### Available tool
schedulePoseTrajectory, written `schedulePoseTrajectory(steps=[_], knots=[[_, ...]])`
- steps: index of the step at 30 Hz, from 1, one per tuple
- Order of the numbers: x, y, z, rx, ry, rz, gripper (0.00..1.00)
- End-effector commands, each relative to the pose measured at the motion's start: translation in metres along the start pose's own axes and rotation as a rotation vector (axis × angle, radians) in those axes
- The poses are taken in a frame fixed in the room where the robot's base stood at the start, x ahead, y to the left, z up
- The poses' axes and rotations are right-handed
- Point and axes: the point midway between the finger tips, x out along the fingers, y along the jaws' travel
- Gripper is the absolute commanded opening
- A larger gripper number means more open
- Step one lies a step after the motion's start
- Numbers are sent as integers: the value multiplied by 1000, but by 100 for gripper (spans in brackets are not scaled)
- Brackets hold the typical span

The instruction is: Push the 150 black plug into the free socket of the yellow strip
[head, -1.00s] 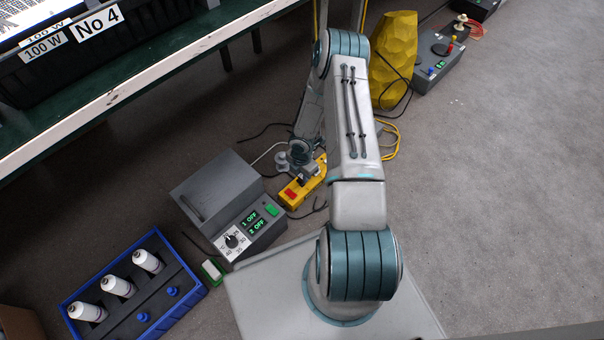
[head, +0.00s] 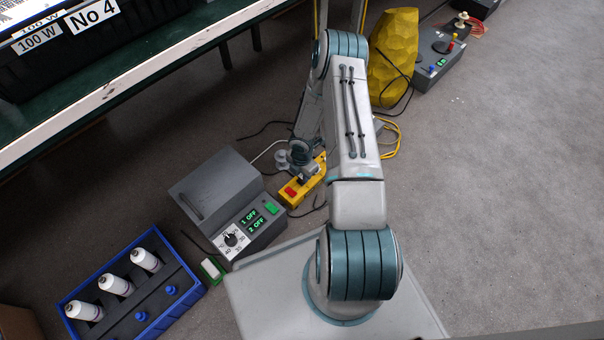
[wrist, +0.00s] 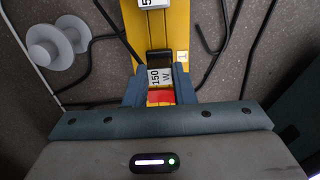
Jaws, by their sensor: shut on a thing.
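The yellow strip (wrist: 178,28) runs up the middle of the wrist view and also shows in the head view (head: 287,201), on the floor with a red switch. The black plug (wrist: 159,57) has a white label reading 150 W. My gripper (wrist: 160,85) is shut on this plug, with a blue-grey finger on each side, directly over the strip. How deep the plug sits is hidden. A white plug (wrist: 153,4) shows on the strip at the top edge. In the head view my gripper (head: 307,173) is partly hidden by my arm.
A grey control box (head: 215,190) stands left of the strip. A pale spool-like piece (wrist: 50,45) and loose black cables lie beside the strip. A yellow faceted object (head: 392,55) stands behind. A blue crate (head: 180,310) is at lower left. Floor at right is clear.

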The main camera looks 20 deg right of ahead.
Motion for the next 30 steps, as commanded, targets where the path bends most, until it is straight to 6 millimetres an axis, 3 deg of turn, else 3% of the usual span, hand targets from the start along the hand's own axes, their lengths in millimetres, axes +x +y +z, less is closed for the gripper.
schedulePoseTrajectory(steps=[11, 12, 14, 23, 30], knots=[[9, 0, 0, 0, 0, 0, 1], [7, 0, 0, 0, 0, 0, 34], [7, 0, 0, 0, 0, 0, 48], [6, 0, 0, 0, 0, 0, 48], [-8, 0, 0, 0, -1, 0, 48]])
